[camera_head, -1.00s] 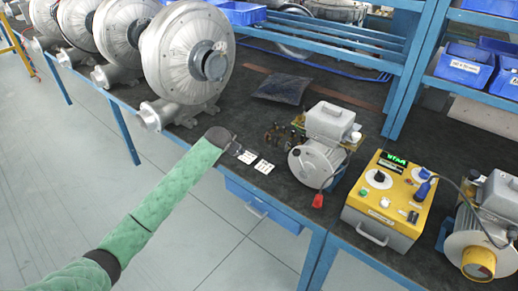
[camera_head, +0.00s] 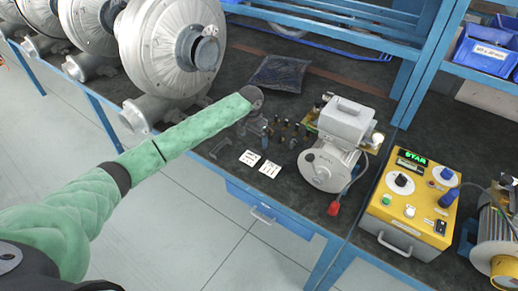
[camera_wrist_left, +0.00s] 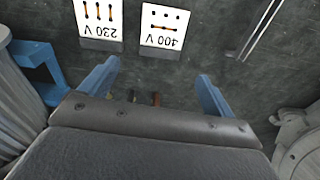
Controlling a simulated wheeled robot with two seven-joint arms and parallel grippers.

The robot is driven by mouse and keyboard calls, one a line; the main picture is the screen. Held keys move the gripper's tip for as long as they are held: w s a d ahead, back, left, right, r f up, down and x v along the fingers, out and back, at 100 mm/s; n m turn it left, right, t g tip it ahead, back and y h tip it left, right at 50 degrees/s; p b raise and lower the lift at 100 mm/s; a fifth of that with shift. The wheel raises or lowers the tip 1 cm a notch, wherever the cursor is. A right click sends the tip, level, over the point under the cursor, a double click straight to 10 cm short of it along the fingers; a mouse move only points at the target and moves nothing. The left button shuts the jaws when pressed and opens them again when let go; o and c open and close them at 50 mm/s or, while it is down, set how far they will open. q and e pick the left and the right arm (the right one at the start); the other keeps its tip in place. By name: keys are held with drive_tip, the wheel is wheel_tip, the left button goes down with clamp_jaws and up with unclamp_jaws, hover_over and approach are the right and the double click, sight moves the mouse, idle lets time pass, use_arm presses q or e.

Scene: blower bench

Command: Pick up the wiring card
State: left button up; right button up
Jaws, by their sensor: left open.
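My left gripper (camera_head: 254,114) is over the bench, behind the cards in the head view. In the left wrist view its two blue fingers (camera_wrist_left: 158,75) are apart with nothing between them, and the cards lie beyond the fingertips. My right gripper is not in view.
Small dark parts (camera_head: 283,133) stand just right of my left gripper. A grey motor (camera_head: 328,165) with a red-tipped lead and a yellow tester box (camera_head: 410,200) are further right. Large silver blowers (camera_head: 170,45) stand at left. A dark pouch (camera_head: 278,73) lies behind.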

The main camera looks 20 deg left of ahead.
sight(251, 157)
use_arm(q)
drive_tip(key=shift+s+a+f+g, duration=0.15)
drive_tip(key=shift+s+g, duration=0.15)
drive_tip(key=shift+s, duration=0.2)
drive_tip(key=shift+s+a+f+n+p, duration=0.1)
drive_tip(key=shift+s+f+n+p, duration=0.15)
drive_tip(key=shift+f, duration=0.35)
drive_tip(key=shift+s+f+n+p, duration=0.15)
drive_tip(key=shift+f+p, duration=0.15)
drive_tip(key=shift+f, duration=0.4)
wheel_tip(251, 157, down, 3)
drive_tip(key=shift+a+f+p, duration=0.1)
drive_tip(key=shift+p, duration=1.05)
drive_tip(key=shift+f, duration=0.8)
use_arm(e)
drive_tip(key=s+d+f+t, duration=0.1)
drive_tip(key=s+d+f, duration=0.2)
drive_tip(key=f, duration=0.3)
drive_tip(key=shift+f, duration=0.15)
use_arm(q)
drive_tip(key=c, duration=1.1)
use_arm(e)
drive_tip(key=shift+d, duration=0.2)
